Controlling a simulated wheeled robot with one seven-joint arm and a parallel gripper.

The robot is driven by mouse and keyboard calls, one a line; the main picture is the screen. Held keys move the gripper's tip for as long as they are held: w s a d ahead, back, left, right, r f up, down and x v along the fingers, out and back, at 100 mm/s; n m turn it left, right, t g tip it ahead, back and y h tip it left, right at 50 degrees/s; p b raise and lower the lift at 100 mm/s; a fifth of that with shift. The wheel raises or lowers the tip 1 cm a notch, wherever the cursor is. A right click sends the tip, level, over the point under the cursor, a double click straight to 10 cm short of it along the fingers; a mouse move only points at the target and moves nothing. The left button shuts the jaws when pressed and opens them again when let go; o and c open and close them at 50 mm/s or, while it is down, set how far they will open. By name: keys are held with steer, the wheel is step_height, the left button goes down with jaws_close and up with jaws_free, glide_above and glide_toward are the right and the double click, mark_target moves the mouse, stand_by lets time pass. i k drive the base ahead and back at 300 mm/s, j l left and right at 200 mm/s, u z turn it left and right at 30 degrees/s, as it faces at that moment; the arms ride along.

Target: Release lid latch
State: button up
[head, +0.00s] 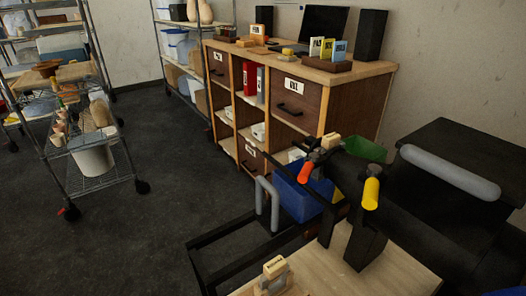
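No part that I can clearly identify as a lid latch shows. Candidates stand at the lower right: an orange grip (305,172) on a dark fitting, and a yellow knob (371,193) on top of a black upright (365,248). A large black box-like body (455,148) at the right carries a thick grey bar (450,172); I cannot tell whether it is a lid. My gripper is not recognisable in this view.
A pale wooden top (400,272) with a small labelled block (275,268) lies in front. A blue bin (300,198), a green bin (365,150) and a grey looped tube (267,205) are close by. A wooden cabinet (330,105) stands behind.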

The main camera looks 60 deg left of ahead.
mark_target(369, 202)
steer(key=u, duration=1.1)
steer(key=i+j+u, duration=0.15)
steer(key=i+u, duration=0.15)
